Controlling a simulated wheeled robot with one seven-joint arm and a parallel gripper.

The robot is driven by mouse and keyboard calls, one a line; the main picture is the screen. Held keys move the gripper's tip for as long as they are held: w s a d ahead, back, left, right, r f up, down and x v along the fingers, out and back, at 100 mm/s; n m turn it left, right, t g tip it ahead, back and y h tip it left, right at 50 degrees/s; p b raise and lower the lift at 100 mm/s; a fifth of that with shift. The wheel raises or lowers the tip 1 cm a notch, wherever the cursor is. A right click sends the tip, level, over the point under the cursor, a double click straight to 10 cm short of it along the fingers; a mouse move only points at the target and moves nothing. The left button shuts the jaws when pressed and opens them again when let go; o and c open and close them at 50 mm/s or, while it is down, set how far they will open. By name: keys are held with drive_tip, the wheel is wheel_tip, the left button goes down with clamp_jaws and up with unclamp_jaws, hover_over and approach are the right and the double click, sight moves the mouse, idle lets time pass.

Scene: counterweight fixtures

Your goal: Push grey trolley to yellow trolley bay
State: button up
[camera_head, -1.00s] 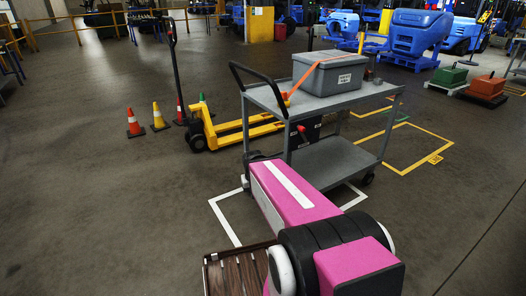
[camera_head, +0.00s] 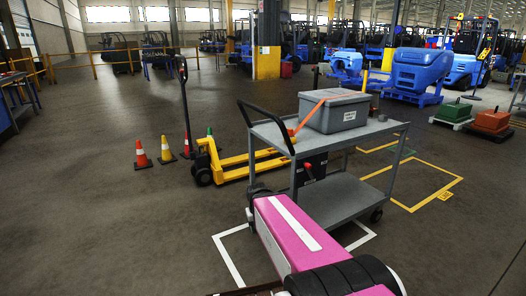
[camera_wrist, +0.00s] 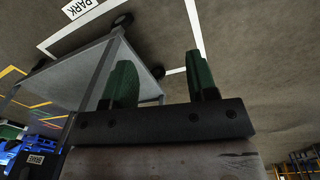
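The grey trolley (camera_head: 343,196) stands on the floor with its black push handle at the left. A lidded grey box (camera_head: 340,113) with an orange strap sits on its top shelf. A black unit with a red-tipped lever (camera_head: 309,170) is at its near side. The trolley stands within a white floor outline (camera_head: 229,262). The yellow trolley bay (camera_head: 455,178), a yellow floor outline, lies empty to the right. My gripper (camera_wrist: 160,68) is open and empty, its green fingers apart beside the trolley (camera_wrist: 92,78); in the head view my pink arm hides most of it.
A yellow pallet jack (camera_head: 236,163) stands behind the trolley at left, with cones (camera_head: 167,151) beside it. Green (camera_head: 455,111) and orange (camera_head: 491,121) weights sit at far right.

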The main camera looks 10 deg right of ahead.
drive_tip(key=w+d+r+n+t+h, duration=0.2)
drive_tip(key=w+r+h, duration=0.2)
drive_tip(key=w+r, duration=0.55)
drive_tip(key=n+t+h, duration=0.4)
drive_tip(key=t+h, duration=0.3)
drive_tip(key=h, duration=0.1)
approach(253, 108)
drive_tip(key=shift+t, duration=0.3)
drive_tip(key=x, duration=1.1)
drive_tip(key=shift+w+d+f, duration=0.1)
drive_tip(key=shift+w, duration=0.1)
clamp_jaws()
drive_tip(key=shift+d, duration=0.15)
